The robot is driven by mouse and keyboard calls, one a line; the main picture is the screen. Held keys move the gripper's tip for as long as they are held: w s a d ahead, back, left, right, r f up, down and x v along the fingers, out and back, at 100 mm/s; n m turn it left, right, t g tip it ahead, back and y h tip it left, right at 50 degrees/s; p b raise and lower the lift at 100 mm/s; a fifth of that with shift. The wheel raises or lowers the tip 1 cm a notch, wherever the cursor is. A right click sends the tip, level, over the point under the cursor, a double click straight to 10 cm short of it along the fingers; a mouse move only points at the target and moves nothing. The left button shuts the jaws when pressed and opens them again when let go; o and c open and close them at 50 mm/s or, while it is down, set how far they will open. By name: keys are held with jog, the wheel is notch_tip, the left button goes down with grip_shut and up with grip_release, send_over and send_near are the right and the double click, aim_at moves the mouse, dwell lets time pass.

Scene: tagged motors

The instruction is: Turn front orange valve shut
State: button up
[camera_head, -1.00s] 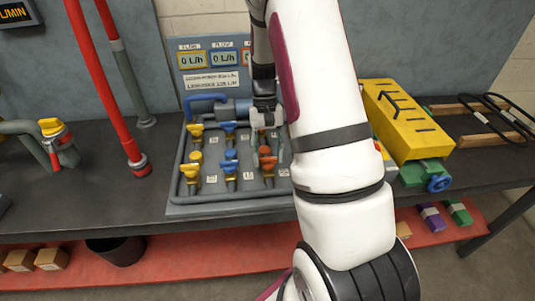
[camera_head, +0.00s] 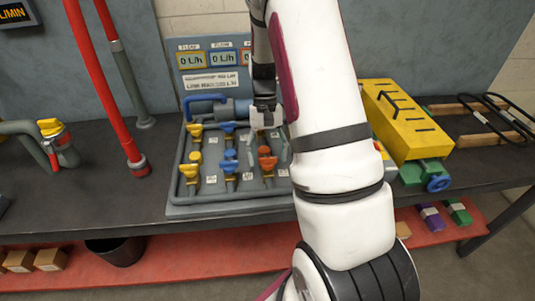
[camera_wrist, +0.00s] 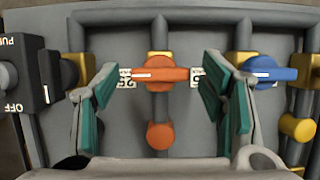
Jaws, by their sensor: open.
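The front orange valve (camera_head: 268,163) is on the grey panel at the right end of the front row. In the wrist view its orange handle (camera_wrist: 155,75) lies left to right, across the pipe. A round orange knob (camera_wrist: 160,136) sits below it there. My gripper (camera_wrist: 160,92) is open. Its two teal-padded fingers stand left and right of the handle, with gaps at both handle ends. In the head view my gripper's body (camera_head: 265,117) hangs over the panel's right part and hides what is behind it. Nothing is held.
Blue valves (camera_head: 230,167) and yellow valves (camera_head: 190,172) stand to the left on the same panel. A blue handle (camera_wrist: 270,70) is close right of my fingers in the wrist view. A black switch box (camera_wrist: 25,75) stands at left.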

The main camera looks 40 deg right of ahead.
jog(key=v, duration=1.2)
jog(key=s+a+r+n+t+h, duration=0.25)
jog(key=s+a+r, duration=0.45)
jog(key=a+r, duration=0.5)
jog(key=s+a+n+t, duration=0.4)
jog(key=s+a, duration=0.5)
jog(key=s, duration=0.4)
jog(key=shift+r+t, duration=0.45)
jog(key=shift+t, duration=0.3)
jog(key=shift+d+n, duration=0.15)
jog(key=shift+n, duration=0.1)
